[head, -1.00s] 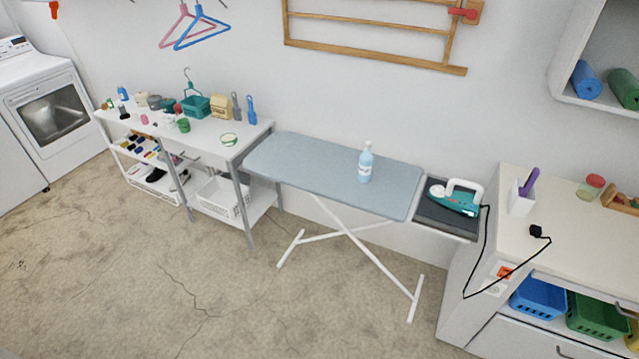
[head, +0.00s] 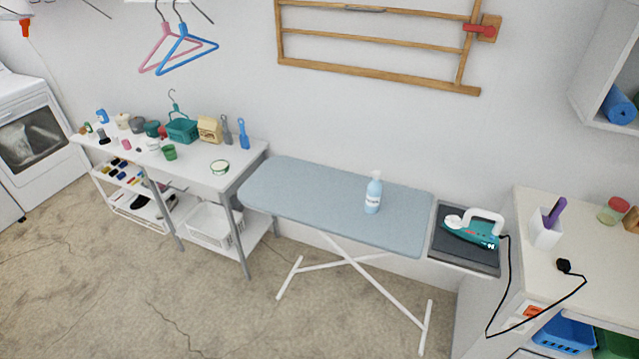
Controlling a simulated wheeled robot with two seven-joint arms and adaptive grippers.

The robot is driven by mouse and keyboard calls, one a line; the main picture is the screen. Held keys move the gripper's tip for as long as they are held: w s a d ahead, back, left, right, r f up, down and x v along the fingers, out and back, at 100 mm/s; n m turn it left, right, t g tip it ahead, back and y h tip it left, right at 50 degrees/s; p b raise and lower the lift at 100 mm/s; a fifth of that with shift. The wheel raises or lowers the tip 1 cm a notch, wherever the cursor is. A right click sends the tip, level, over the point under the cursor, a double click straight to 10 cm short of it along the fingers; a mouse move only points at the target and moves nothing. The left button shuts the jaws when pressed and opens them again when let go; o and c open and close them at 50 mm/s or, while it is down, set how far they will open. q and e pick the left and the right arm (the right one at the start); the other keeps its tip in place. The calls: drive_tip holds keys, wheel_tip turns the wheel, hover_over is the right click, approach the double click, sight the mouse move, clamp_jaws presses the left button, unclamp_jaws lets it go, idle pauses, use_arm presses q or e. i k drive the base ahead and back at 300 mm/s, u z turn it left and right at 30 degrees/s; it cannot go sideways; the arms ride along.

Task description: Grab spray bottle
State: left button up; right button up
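A light blue spray bottle (head: 373,194) with a white top and a pale label stands upright on the ironing board (head: 300,194), right of the board's middle. The board has a blue-grey cover and white crossed legs. Neither of my grippers shows in the head view.
A teal iron (head: 472,230) rests on the dark plate at the board's right end, its black cord running to the white cabinet (head: 584,258). A white table (head: 196,176) with several small items stands left. The floor (head: 220,310) in front is clear. A wooden rack (head: 375,49) hangs above.

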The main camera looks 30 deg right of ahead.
sight(374, 189)
drive_tip(key=u, duration=0.2)
drive_tip(key=i, duration=0.95)
drive_tip(key=z, duration=0.35)
drive_tip(key=i, duration=0.8)
drive_tip(key=z, duration=0.7)
